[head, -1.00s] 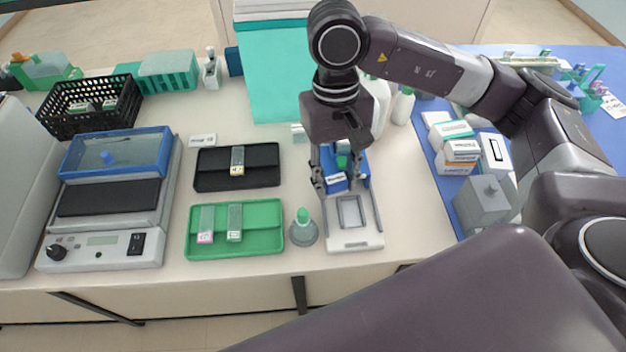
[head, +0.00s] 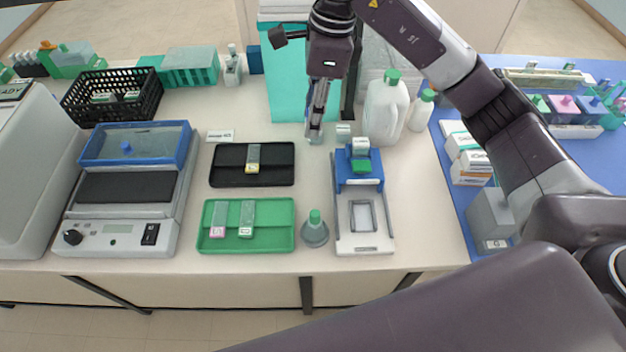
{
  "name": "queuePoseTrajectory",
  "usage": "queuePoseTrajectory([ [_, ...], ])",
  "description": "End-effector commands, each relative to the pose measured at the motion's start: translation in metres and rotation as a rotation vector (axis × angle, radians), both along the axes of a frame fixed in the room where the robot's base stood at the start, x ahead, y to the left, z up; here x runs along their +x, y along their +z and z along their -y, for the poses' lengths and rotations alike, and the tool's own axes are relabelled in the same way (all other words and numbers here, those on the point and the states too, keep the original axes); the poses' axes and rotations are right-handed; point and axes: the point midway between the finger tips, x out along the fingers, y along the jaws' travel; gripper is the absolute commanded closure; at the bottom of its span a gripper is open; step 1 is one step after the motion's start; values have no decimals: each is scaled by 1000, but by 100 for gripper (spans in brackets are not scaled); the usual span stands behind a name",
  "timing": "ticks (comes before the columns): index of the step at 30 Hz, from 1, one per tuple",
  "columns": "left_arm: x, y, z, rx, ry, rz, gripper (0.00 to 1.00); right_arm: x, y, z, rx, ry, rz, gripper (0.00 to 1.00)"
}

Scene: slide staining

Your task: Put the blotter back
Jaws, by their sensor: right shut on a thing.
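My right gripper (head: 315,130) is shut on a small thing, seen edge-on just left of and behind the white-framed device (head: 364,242). The fingers hide most of the held thing, so I cannot tell for sure that it is the blotter. The device has a blue block (head: 358,184) with a green top (head: 361,165) at its far end and a small grey-rimmed window (head: 363,216) nearer the front edge. My left gripper is not in view.
A grey flask with a green cap (head: 315,231) stands left of the device. Green (head: 272,243) and black (head: 226,174) slide trays lie further left. A white jug (head: 384,112) and a smaller bottle (head: 421,110) stand behind right. Bare table lies right of the device.

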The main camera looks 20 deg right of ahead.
Motion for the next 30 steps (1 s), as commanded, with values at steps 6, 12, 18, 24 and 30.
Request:
queuePoseTrajectory([
  [6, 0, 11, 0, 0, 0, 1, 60, -2, -41, 0, 0, -8, -11, 90],
  [12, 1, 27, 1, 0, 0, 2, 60, -3, -94, 0, 1, -7, -10, 90],
  [18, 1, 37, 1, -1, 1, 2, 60, -2, -138, 0, 0, -5, -6, 90],
  [24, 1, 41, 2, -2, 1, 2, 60, 0, -156, 0, 1, -5, -3, 90],
  [30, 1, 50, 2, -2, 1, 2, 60, -1, -185, 0, 0, -5, -5, 90],
])
